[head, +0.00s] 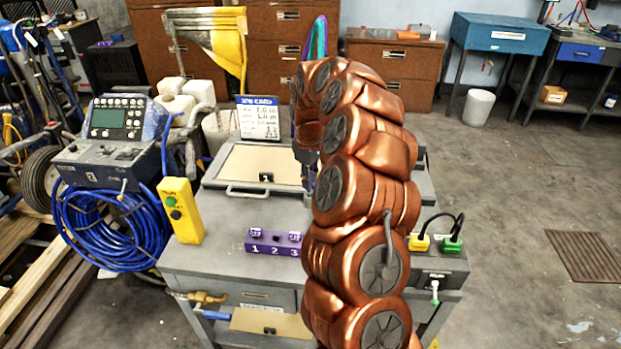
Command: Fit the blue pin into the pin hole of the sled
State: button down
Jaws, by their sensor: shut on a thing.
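My gripper (308,193) points down over the right side of the grey bench top, mostly hidden behind my copper arm. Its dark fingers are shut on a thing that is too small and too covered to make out. I cannot pick out the blue pin by its colour. I cannot identify the sled or its pin hole for certain. A purple block (274,242) marked 1, 2, 3 with small dark parts on top sits at the bench front, left of my arm and apart from my gripper.
A tan panel (262,165) in a grey frame with a front handle lies behind the purple block. A white sign (258,117) stands at its back. A yellow button box (181,210) is at the bench's left edge. Yellow and green plugs (419,242) sit right of my arm.

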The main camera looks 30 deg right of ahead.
jog(key=shift+f+b, duration=0.3)
jog(key=shift+f, duration=0.25)
dwell(0.5)
jog(key=c, duration=1.1)
grip_release()
jog(key=shift+o, duration=0.6)
jog(key=shift+o, duration=1.3)
jog(key=shift+r, duration=0.1)
jog(key=shift+r+p, duration=0.95)
jog(key=shift+r, duration=2.55)
